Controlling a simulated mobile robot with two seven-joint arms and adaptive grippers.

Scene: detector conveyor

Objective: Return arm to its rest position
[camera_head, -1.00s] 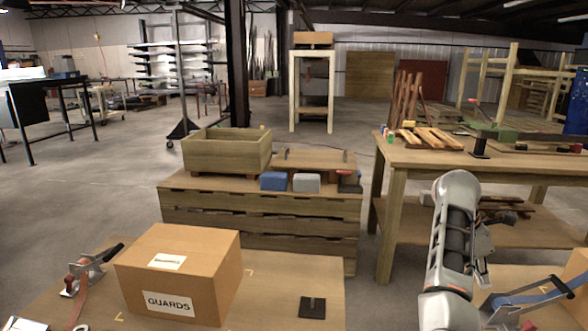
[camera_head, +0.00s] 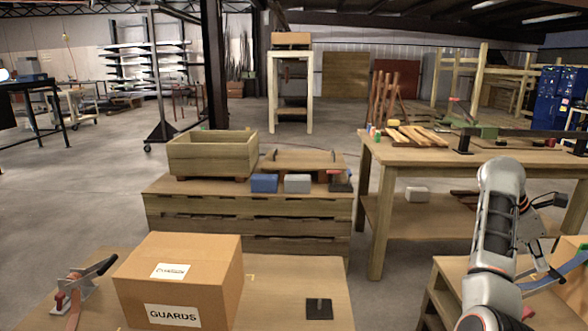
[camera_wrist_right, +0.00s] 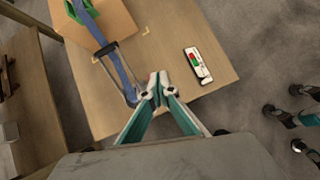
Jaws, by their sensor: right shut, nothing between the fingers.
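My right arm rises at the right of the head view, with part of the right gripper (camera_head: 548,203) showing past it. In the wrist view the right gripper (camera_wrist_right: 158,86) has its fingertips together with nothing between them. They appear over the edge of a wooden table (camera_wrist_right: 195,100), beside a blue strap (camera_wrist_right: 118,68). I cannot tell whether they touch the strap. My left gripper is not in view.
A carton marked GUARDS (camera_head: 215,271) stands on the front table, with a toggle clamp (camera_head: 75,290) and a black plate (camera_head: 319,308) beside it. A white control box (camera_wrist_right: 197,66) lies on the right table. A wooden workbench (camera_head: 420,156) stands behind my right arm.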

